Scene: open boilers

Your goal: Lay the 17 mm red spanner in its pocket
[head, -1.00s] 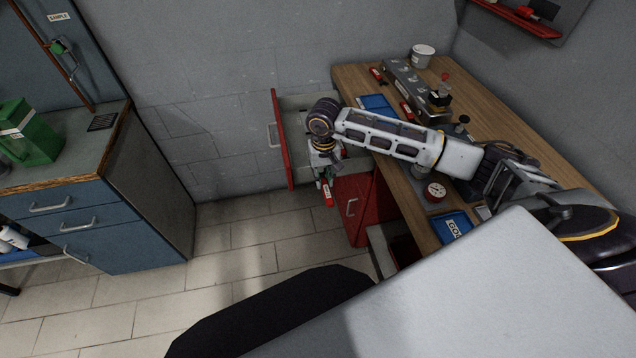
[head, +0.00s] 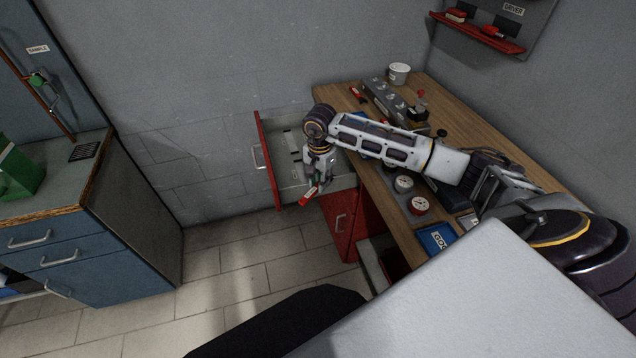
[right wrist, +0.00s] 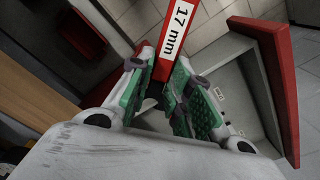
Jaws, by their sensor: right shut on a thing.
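The red spanner (head: 308,196) hangs from my right gripper (head: 314,182) in the head view, near the open drawer's front side. In the right wrist view its red handle (right wrist: 186,28) bears a white "17 mm" label. The green-padded fingers of my right gripper (right wrist: 165,98) are shut on it. The open drawer (head: 291,178) has a red front and a pale interior with dark recesses. It lies just beyond the gripper, and part of it is hidden by my right arm. The drawer also shows in the right wrist view (right wrist: 247,92). My left gripper is out of view.
A wooden bench (head: 465,130) stands over the red cabinet (head: 345,222), with gauges (head: 418,205), a grey valve block and a white cup (head: 399,73) on it. A blue drawer cabinet (head: 70,250) stands at left. The floor between is clear.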

